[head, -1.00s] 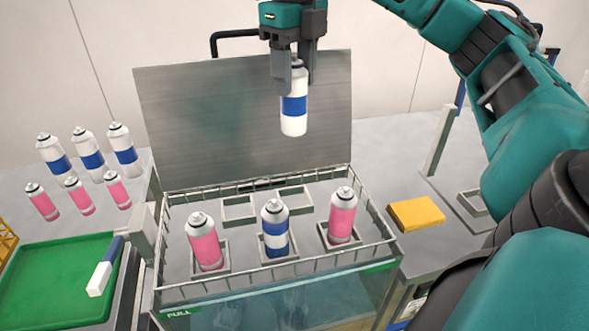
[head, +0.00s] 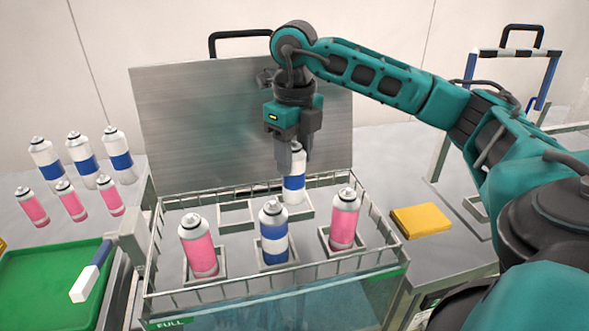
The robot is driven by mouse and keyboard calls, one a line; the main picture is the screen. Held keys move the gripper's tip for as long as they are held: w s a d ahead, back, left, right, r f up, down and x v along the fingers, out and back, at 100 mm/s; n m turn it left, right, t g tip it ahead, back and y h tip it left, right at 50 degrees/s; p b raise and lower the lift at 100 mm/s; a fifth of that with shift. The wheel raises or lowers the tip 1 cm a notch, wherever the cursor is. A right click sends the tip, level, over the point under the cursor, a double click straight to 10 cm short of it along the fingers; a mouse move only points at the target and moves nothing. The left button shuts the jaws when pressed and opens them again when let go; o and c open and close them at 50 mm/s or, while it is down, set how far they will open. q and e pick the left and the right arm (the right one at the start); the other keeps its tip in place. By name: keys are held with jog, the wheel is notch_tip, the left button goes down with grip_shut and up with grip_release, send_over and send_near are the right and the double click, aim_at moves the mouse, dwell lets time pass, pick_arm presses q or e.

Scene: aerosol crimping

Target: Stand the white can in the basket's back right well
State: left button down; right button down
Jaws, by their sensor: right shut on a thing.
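The white can with a blue band (head: 294,184) is upright at the back right well (head: 305,214) of the wire basket (head: 376,222). My right gripper (head: 296,160) points down and is shut on the can's top, hiding part of it. The can's foot is at or inside the well's frame; I cannot tell whether it touches the floor. The back left well (head: 236,222) is empty. My left gripper is not in view.
In the front wells stand a pink can (head: 198,246), a white-and-blue can (head: 273,234) and another pink can (head: 344,218). A raised metal lid (head: 190,120) stands behind the basket. More cans (head: 84,162) stand at left. A yellow block (head: 420,220) lies at right.

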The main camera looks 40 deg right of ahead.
aim_at(295, 169)
jog(key=shift+f, duration=1.5)
jog(key=shift+f, duration=0.2)
jog(key=c, duration=0.9)
grip_release()
jog(key=o, duration=0.4)
